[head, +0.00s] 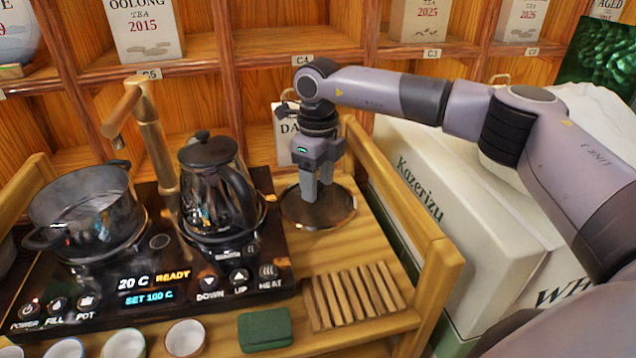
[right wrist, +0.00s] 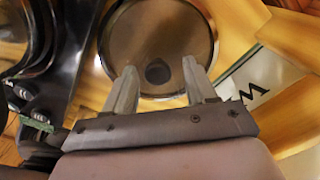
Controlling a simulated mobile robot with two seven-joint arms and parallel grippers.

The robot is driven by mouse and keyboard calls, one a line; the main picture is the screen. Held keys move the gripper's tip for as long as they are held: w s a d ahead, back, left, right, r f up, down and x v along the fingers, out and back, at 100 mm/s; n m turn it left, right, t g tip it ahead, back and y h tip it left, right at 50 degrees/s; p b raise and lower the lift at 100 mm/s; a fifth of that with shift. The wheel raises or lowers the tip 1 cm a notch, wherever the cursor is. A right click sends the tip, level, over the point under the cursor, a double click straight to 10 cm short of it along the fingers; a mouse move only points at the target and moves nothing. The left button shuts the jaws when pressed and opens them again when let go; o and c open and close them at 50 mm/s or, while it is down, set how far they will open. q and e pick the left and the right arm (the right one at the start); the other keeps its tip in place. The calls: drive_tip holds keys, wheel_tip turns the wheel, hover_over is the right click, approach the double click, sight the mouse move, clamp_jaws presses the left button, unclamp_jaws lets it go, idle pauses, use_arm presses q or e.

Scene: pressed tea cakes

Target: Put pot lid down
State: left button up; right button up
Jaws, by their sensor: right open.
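The pot lid (head: 333,217) is a round, dark glass disc with a metal rim, lying flat on the wooden tea tray (head: 408,273) right of the black stove unit. It also shows in the right wrist view (right wrist: 190,30), with its dark round knob (right wrist: 158,72) near the middle. My right gripper (head: 319,196) points down over the lid. In the right wrist view its two fingers (right wrist: 157,80) are apart on either side of the knob, holding nothing. The open glass pot (head: 85,205) stands on the left of the stove. My left gripper is not in view.
A black glass kettle (head: 212,190) stands close left of the lid, beside a copper-coloured tap (head: 150,130). A slatted wooden rack (head: 354,295) and a green block (head: 264,329) lie in front. A white box (head: 440,215) stands beyond the tray's right rail. Shelves rise behind.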

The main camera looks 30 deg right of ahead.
sight(318, 184)
wheel_tip(318, 184, up, 11)
drive_tip(key=shift+p, duration=0.3)
idle(0.4)
